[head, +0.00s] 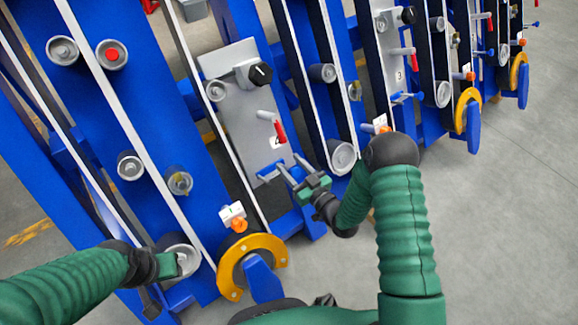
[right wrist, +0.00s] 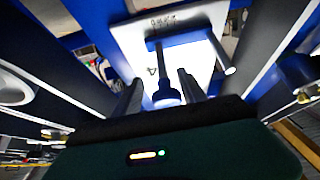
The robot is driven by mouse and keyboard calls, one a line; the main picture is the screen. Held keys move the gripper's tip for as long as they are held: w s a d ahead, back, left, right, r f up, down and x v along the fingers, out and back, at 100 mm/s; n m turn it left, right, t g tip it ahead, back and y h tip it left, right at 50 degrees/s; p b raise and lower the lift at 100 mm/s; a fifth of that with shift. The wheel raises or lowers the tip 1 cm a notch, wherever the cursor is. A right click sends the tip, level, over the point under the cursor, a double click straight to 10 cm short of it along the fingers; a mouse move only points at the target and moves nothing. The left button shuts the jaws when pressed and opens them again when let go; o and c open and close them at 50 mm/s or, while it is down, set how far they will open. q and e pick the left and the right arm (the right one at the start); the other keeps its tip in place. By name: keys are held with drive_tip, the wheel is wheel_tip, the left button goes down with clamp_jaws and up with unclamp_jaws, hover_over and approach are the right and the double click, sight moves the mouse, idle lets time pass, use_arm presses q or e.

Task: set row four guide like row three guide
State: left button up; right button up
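A grey panel (head: 238,105) on the near row carries a black knob, a red-tipped lever and, at its lower end, a blue guide handle (head: 268,174). Its number label is too small to read surely. The panel marked 3 (head: 392,60), farther right, has a similar blue guide handle (head: 405,97). My right gripper (head: 291,164) is at the near panel's lower end. In the right wrist view its fingers (right wrist: 158,79) are apart, with the blue guide handle (right wrist: 166,95) between or just beyond them; contact is unclear. My left gripper (head: 170,264) is by a roller; its fingers are unclear.
White belts and grey rollers (head: 343,157) run along the blue frames on both sides of the near panel. A yellow ring (head: 228,268) and an orange-tipped part (head: 239,225) stand at the lower frame end. Grey floor (head: 510,220) is open at right.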

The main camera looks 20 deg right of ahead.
drive_tip(key=p+v, duration=0.6)
drive_tip(key=v, duration=1.1)
drive_tip(key=shift+w, duration=0.15)
